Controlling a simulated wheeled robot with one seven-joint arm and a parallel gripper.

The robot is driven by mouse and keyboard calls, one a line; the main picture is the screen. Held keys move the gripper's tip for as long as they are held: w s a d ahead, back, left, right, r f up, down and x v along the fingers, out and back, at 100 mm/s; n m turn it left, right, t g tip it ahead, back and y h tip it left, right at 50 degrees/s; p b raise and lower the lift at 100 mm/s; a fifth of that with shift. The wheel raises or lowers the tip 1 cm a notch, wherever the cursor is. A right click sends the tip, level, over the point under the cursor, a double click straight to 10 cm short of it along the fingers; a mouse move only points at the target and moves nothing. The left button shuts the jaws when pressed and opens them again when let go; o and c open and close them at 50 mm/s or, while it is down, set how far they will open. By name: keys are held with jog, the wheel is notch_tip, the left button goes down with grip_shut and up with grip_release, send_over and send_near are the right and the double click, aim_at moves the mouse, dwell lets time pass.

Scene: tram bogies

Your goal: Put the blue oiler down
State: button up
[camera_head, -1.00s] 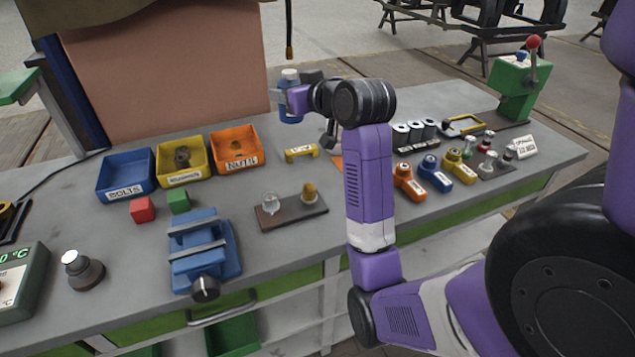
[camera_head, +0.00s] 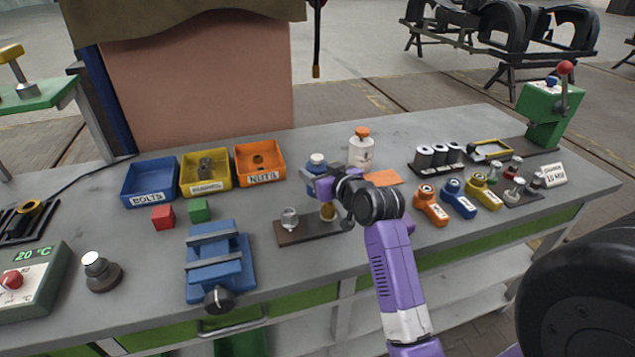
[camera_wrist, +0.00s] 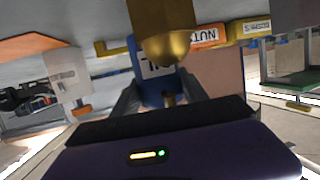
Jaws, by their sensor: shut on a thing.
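The blue oiler (camera_head: 317,162), with a white cap, is above or at the middle of the grey bench (camera_head: 330,252). My gripper (camera_head: 322,182) is shut on it and hides its lower part in the head view. In the wrist view the oiler (camera_wrist: 149,92), with a white label, sits between the two fingers (camera_wrist: 158,98). I cannot tell whether its base touches the bench. A brass-coloured piece (camera_head: 327,212) on the brown board (camera_head: 293,238) is close to my gripper; a brass piece (camera_wrist: 165,30) fills the top middle of the wrist view.
A white bottle with an orange cap (camera_head: 361,152) stands right of the oiler, near an orange sheet (camera_head: 384,178). Blue (camera_head: 150,183), yellow (camera_head: 206,173) and orange (camera_head: 259,163) bins stand left. The blue vise (camera_head: 219,264) is in front.

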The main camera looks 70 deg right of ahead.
jog(key=shift+f, duration=1.6)
jog(key=shift+f, duration=0.1)
jog(key=shift+f, duration=0.15)
jog(key=o, duration=1.5)
